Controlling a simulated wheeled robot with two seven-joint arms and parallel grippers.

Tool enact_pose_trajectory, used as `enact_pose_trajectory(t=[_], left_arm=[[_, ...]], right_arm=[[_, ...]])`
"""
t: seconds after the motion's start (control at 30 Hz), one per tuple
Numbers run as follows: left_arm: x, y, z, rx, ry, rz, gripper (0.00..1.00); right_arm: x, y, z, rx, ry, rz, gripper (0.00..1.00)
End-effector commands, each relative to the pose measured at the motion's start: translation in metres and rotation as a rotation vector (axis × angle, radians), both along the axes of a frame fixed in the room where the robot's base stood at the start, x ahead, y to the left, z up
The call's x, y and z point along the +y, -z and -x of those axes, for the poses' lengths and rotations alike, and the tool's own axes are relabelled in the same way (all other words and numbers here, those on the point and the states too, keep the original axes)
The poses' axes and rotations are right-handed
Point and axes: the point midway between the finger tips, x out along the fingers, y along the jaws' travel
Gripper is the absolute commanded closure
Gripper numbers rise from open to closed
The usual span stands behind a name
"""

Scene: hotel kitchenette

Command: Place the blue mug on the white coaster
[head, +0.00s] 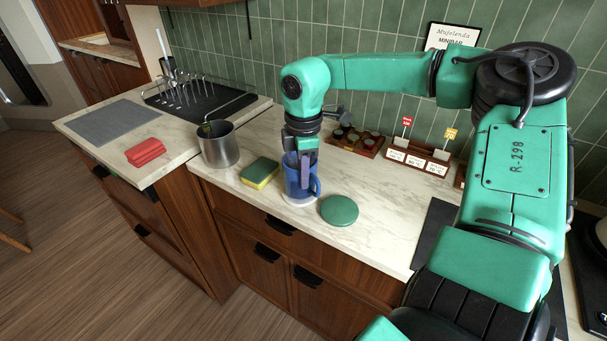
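The blue mug (293,189) is upright at the front of the marble counter, its handle on the right. The white coaster (297,202) shows as a pale rim directly under the mug; I cannot tell if the mug's base touches it or hovers slightly above. My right gripper (301,168) points down at the mug from above. One finger lies against the mug's outer wall and the other goes down at the rim, partly hidden, so it appears shut on the mug's wall. My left gripper is not in view.
A green round coaster (339,210) lies just right of the mug. A yellow-green sponge (260,173) and a metal pot (218,145) are to the left. A red cloth (146,152) lies farther left. A wooden box of capsules (357,141) and small signs (417,160) stand behind.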

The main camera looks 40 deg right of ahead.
Motion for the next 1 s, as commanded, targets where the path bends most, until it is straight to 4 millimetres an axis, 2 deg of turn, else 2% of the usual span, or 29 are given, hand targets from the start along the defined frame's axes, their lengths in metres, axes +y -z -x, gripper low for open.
enact_pose_trajectory(t=[0.37,0.4,0.43,0.47,0.83,0.97,1.0], left_arm=[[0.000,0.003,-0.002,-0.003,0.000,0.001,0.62],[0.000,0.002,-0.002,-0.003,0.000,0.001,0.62],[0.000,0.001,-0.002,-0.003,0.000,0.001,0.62],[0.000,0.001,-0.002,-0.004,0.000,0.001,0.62],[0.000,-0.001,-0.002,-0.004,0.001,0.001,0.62],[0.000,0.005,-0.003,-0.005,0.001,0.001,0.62],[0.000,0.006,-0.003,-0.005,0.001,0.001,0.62]], right_arm=[[0.000,0.008,-0.001,-0.004,0.000,0.000,1.00],[0.000,0.007,0.000,-0.001,0.000,0.000,0.80],[0.000,0.007,0.000,-0.001,0.000,0.000,0.69],[0.000,0.007,0.000,-0.001,0.000,0.000,0.66],[0.000,0.001,-0.001,-0.003,0.000,0.001,0.66],[0.000,-0.024,-0.001,-0.008,-0.001,0.002,0.66],[0.000,-0.035,-0.001,-0.008,0.000,0.003,0.66]])
